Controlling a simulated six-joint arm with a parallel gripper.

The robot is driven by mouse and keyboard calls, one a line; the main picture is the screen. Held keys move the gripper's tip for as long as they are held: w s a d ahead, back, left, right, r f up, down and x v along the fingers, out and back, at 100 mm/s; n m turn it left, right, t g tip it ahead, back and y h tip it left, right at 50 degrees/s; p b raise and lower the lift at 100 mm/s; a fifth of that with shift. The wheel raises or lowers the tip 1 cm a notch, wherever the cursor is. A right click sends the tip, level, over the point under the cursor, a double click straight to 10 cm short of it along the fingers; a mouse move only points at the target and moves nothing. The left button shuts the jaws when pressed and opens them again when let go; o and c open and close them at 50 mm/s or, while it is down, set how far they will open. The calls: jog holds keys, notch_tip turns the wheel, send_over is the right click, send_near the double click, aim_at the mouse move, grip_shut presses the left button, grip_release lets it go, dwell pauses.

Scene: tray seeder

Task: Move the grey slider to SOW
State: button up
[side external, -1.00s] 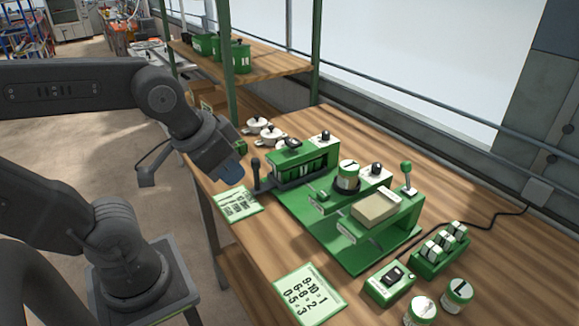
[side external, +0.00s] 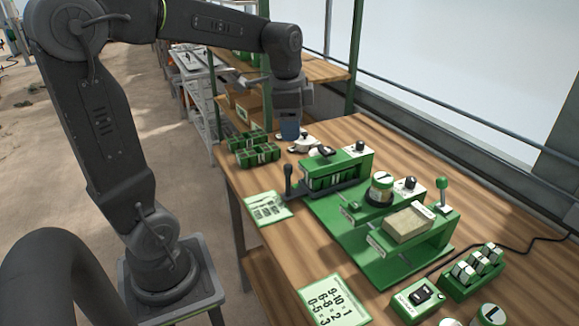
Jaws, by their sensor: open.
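The green seeder machine (side external: 333,229) stands on the wooden bench. At its left end a dark grey slider (side external: 318,194) with an upright black handle (side external: 288,178) lies along the front of a green block with slots. No SOW marking can be read at this size. My gripper (side external: 290,136) points down with bluish tips, behind and apart from the slider, over or near the white lidded pots (side external: 303,145). It is open; the gap between its fingers is hard to see.
Green trays (side external: 255,152) sit left of the pots. A jar (side external: 379,188), a beige block (side external: 409,222) and a green-knobbed lever (side external: 442,192) are on the machine. A switch box (side external: 419,298) stands front right. Printed cards (side external: 334,301) lie in front. A shelf post rises behind.

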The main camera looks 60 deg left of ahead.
aim_at(288, 165)
jog(key=w+a+f+m+g, duration=0.1)
jog(key=w+a+f+m, duration=0.15)
jog(key=a, duration=0.45)
jog(key=shift+h, duration=0.3)
notch_tip(288, 165, down, 13)
jog(key=shift+w+f, duration=0.1)
jog(key=shift+f, duration=0.1)
grip_shut()
